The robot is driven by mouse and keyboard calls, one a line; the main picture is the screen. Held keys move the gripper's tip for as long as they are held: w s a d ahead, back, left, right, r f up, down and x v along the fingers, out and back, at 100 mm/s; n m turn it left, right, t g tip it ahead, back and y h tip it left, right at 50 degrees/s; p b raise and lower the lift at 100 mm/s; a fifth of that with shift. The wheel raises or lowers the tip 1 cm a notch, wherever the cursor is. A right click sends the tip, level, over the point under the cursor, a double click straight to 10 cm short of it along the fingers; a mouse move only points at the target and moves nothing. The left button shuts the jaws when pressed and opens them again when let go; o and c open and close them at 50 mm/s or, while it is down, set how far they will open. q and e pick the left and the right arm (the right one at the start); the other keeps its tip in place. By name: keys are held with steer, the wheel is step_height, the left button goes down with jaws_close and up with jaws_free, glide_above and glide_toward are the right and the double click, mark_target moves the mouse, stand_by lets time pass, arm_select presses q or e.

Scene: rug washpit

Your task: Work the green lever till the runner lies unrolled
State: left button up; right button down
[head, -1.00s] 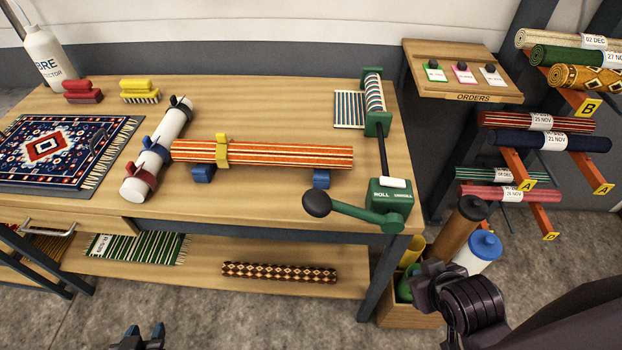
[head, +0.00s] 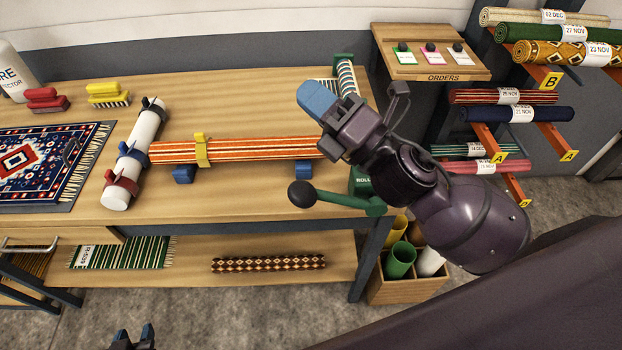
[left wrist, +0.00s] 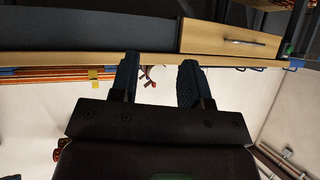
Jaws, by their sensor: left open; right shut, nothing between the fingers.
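The green lever (head: 350,202) with its black knob (head: 302,194) sticks out to the left from the green ROLL box (head: 360,181) at the table's right front. My right arm hides most of that box. The striped runner (head: 347,76) shows in part on its green-ended roller at the back right; my right gripper covers the rest. My right gripper (head: 318,98) is shut and empty, above the table behind the knob, apart from the lever. My left gripper (head: 132,338) is open and empty at the bottom edge, and also shows in the left wrist view (left wrist: 158,82).
An orange striped roll (head: 250,149) lies on blue rests, left of the lever. A white tube (head: 133,155) with clamps and a patterned rug (head: 45,160) lie further left. The orders board (head: 430,65) and a rack of rolls stand right. A wooden bin (head: 400,289) stands below.

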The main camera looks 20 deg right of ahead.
mark_target(306, 190)
steer(key=s+a+n+g+y, duration=0.2)
steer(key=s+a+n+g, duration=0.2)
steer(key=n+g, duration=0.8)
steer(key=s+a+n+g+y, duration=0.1)
steer(key=s+a+n+g, duration=0.35)
steer(key=n, duration=1.25)
arm_select(q)
steer(key=shift+w+a+r+p, duration=0.1)
steer(key=shift+w+r+p, duration=0.05)
steer(key=shift+r+p, duration=0.45)
arm_select(e)
steer(key=w+d+f+n+h, duration=0.2)
steer(key=w+d+n+h, duration=0.1)
steer(key=d+n+h, duration=0.1)
steer(key=w+d+f+n+h, duration=0.2)
steer(key=w+d+n+h, duration=0.1)
steer(key=d+n+h, duration=0.2)
steer(key=d+h, duration=0.2)
steer(key=d, duration=0.2)
steer(key=shift+d+f+h, duration=0.15)
steer(key=shift+f+h, duration=0.15)
steer(key=shift+f, duration=0.1)
